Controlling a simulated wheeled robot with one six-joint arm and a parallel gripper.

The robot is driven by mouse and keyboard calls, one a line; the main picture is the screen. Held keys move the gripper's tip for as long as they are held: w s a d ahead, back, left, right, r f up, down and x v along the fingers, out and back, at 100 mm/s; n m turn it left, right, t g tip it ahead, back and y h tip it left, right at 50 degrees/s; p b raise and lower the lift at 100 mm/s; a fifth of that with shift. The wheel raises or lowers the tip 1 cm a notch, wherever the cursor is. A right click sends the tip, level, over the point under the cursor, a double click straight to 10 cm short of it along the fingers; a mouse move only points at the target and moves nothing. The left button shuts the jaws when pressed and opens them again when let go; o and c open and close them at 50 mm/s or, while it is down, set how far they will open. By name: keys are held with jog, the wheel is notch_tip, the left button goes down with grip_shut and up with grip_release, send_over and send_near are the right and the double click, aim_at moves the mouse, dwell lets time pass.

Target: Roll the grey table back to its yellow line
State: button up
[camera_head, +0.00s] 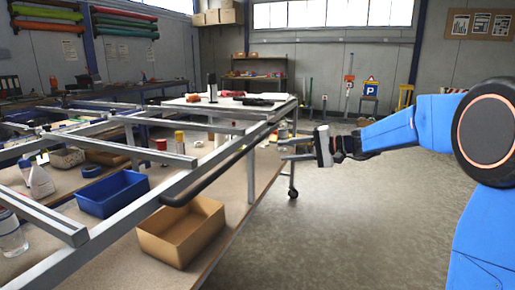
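The grey table (172,190) fills the left and middle of the view, with an open frame of metal rails on top and a wooden lower shelf (245,185). A black bar (222,167) runs along its right side. A dark caster (292,193) shows under its far right corner. My gripper (291,149) reaches in from the right, its two fingers spread and pointing left toward the table's right side. Nothing shows between the fingers. It looks apart from the black bar, though the depth gap is hard to judge. No yellow line is visible on the floor.
A blue bin (112,192), an open cardboard box (181,232) and bottles (38,180) stand on the lower shelf. Tools lie on the white far part (200,102). A blue parking sign (371,89) stands by the back wall. Floor on the right is clear.

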aim_at(249, 150)
jog(key=x, duration=0.5)
jog(key=w+x, duration=0.1)
jog(key=x, duration=0.5)
jog(key=w+x, duration=0.1)
jog(key=x, duration=0.5)
jog(key=shift+w+d+r, duration=0.15)
jog(key=shift+w+r, duration=0.1)
jog(key=shift+r, duration=0.05)
grip_shut()
